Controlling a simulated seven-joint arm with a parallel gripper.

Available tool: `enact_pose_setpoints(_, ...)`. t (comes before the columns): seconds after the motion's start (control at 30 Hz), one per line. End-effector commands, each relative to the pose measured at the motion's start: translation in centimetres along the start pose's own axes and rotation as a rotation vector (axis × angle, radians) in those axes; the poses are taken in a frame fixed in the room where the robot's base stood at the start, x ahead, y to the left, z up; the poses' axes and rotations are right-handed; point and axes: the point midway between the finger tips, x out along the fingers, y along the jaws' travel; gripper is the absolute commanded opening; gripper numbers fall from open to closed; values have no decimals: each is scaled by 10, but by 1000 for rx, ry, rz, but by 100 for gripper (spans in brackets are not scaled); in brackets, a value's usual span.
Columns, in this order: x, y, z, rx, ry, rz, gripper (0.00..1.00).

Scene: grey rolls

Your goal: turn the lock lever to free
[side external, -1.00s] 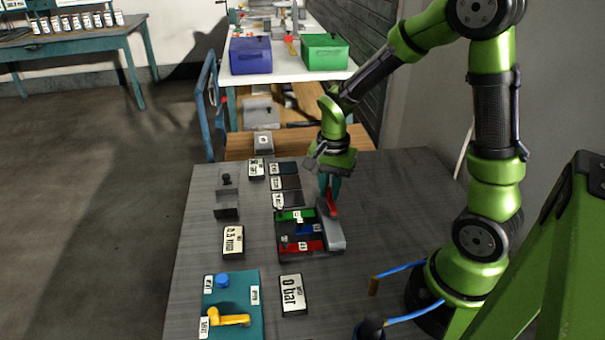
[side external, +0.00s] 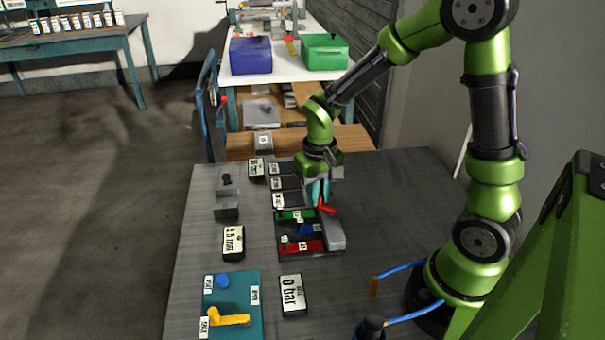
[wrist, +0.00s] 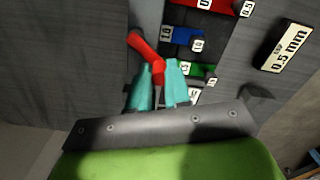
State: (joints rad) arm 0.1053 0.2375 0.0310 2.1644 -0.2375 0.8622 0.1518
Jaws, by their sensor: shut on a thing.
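The red lever (side external: 328,208) stands at the far end of a light grey block (side external: 331,236), beside the dark tray of coloured bars. My gripper (side external: 320,200) has teal fingers and is at the lever's far left end. In the wrist view the lever (wrist: 146,47) runs from upper left down to my gripper (wrist: 160,68). The fingers are shut on the lever's end, and that end is partly hidden between them.
The tray (side external: 281,252) holds green, blue and red bars with small tags. A "0 bar" display (side external: 293,295) and a teal board (side external: 250,285) with a yellow handle (side external: 230,318) lie nearer the camera. The table right of the block is clear.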

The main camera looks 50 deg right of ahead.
Motion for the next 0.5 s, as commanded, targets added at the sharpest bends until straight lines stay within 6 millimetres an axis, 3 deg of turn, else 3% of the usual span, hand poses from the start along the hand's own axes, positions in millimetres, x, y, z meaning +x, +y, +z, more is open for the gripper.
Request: enact_pose_setpoints(0.5, -1, -14, 13, -454, 3, -2, 0)
